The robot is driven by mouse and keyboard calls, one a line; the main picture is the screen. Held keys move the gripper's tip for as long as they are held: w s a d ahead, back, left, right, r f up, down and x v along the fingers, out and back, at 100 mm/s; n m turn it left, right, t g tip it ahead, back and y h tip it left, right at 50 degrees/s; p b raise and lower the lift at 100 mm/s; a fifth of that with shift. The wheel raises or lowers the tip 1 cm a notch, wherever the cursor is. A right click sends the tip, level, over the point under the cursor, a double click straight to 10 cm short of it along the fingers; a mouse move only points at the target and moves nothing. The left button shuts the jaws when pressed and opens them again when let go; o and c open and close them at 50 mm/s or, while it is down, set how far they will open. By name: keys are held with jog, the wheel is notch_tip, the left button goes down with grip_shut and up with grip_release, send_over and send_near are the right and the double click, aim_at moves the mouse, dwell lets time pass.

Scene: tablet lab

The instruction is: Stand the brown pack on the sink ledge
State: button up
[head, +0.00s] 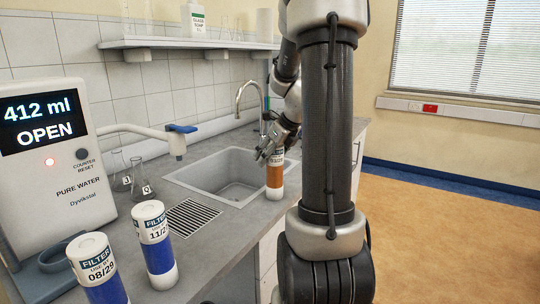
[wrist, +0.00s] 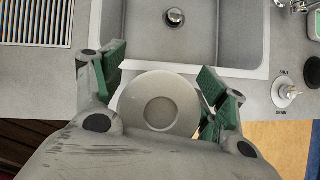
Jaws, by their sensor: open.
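The brown pack (head: 274,177), a white-capped filter cartridge with a brown band, stands upright on the counter strip at the sink's (head: 225,172) front right edge. Its round white top (wrist: 160,104) shows in the wrist view, just in front of the basin rim. My gripper (head: 270,152) is open at the top of the pack. In the wrist view the green-padded fingers of my gripper (wrist: 165,82) lie on either side of the cap, with gaps visible. The pack's lower body is hidden from the wrist view.
Two blue filter cartridges (head: 154,245) (head: 97,270) stand on the near counter by the pure water dispenser (head: 45,160). A drain grille (head: 192,218) lies left of the sink. The faucet (head: 247,98) rises behind the basin. Flasks (head: 138,180) stand by the dispenser.

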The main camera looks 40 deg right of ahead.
jog(key=shift+r, duration=0.1)
jog(key=a+v, duration=0.1)
jog(key=v, duration=1)
jog(key=s+a+f+n+g, duration=0.1)
jog(key=s+a+n, duration=0.7)
jog(key=n, duration=0.9)
jog(key=s+a+f+n+g+h, duration=0.1)
jog(key=s+a+n, duration=0.7)
jog(key=n, duration=0.9)
jog(key=shift+a+f, duration=0.25)
jog(key=shift+a, duration=0.3)
